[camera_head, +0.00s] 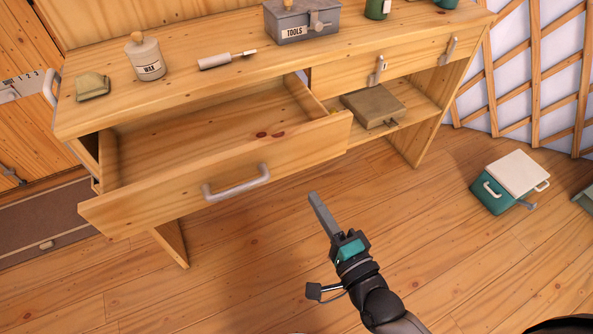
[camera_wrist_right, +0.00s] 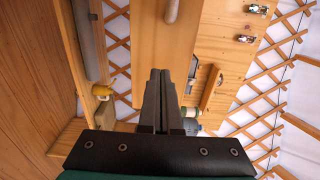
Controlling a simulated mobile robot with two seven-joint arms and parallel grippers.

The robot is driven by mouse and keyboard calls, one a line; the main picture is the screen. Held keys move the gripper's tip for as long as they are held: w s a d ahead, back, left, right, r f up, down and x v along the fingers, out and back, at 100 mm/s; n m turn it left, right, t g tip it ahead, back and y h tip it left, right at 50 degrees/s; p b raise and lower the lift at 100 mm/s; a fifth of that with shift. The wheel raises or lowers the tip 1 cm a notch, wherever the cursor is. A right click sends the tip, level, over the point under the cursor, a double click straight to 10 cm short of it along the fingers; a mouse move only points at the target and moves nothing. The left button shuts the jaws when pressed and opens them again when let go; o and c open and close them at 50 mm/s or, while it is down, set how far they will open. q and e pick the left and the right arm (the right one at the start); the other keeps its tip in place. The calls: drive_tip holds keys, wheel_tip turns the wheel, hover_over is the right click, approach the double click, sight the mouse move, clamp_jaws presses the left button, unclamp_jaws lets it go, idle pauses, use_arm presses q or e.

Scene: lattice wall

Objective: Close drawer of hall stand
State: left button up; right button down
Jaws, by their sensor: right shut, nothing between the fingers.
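The hall stand (camera_head: 215,71) is a pale wooden bench with drawers under its top. Its left drawer (camera_head: 150,207) is pulled far out, and its interior shows. A grey bar handle (camera_head: 237,183) sits on that drawer's front. The drawer front (camera_wrist_right: 165,45) and its handle (camera_wrist_right: 172,10) also show in the right wrist view. My right gripper (camera_head: 318,204) is shut and empty, in front of the drawer and to the right of the handle, apart from it. The gripper's fingers (camera_wrist_right: 160,85) point toward the drawer front in the wrist view. My left gripper is out of view.
On the top stand a wax bottle (camera_head: 145,57), a folded cloth (camera_head: 92,86), a brush-like tool (camera_head: 226,60) and a grey tools box (camera_head: 301,20). The right drawer (camera_head: 345,76) is shut. A teal cooler (camera_head: 508,180) stands on the floor at right. Floor before the stand is clear.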

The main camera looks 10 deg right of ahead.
sight(289, 159)
drive_tip(key=b+x, duration=0.2)
drive_tip(key=x, duration=0.6)
drive_tip(key=shift+f, duration=0.15)
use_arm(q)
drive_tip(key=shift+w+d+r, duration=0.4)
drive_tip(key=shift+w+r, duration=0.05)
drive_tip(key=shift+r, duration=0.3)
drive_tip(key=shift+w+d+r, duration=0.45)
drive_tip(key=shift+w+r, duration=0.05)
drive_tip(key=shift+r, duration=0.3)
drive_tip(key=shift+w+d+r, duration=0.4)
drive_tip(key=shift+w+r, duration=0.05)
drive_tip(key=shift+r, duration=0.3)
use_arm(e)
drive_tip(key=shift+x, duration=0.9)
